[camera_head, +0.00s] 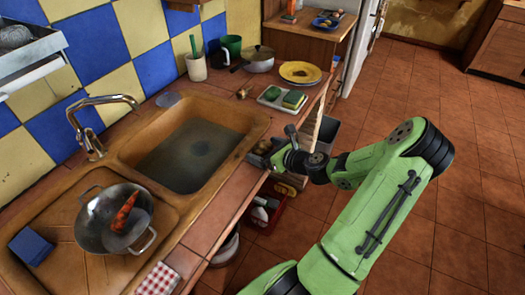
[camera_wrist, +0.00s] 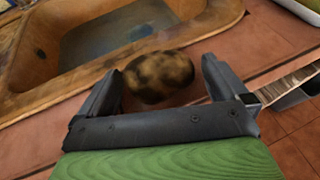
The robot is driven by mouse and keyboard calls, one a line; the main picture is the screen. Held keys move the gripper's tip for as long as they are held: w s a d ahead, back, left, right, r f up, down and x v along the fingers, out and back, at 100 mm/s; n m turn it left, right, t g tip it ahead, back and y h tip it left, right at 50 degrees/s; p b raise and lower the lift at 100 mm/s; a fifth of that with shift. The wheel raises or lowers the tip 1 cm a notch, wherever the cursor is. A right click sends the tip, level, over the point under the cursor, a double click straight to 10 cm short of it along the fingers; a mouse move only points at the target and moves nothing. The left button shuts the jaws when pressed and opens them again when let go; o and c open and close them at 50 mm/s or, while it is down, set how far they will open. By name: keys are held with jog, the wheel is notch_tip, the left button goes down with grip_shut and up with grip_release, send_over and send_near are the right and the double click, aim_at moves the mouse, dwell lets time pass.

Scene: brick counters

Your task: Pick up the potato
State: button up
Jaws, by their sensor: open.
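The potato (camera_wrist: 158,77) is brown with dark patches. In the wrist view it lies on the tiled counter beside the sink's edge, between the fingers of my gripper (camera_wrist: 160,88). My gripper is open, with one finger on each side of it. A gap shows on the right side; on the left the finger is close to the potato, and I cannot tell whether they touch. In the head view my gripper (camera_head: 268,152) is at the counter's front edge by the sink corner, and the potato (camera_head: 262,146) is small and partly hidden there.
The sink (camera_head: 195,155) lies left of my gripper. A red crate (camera_head: 262,213) is below the counter edge.

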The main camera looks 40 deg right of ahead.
jog(key=c, duration=1)
jog(key=shift+r, duration=0.15)
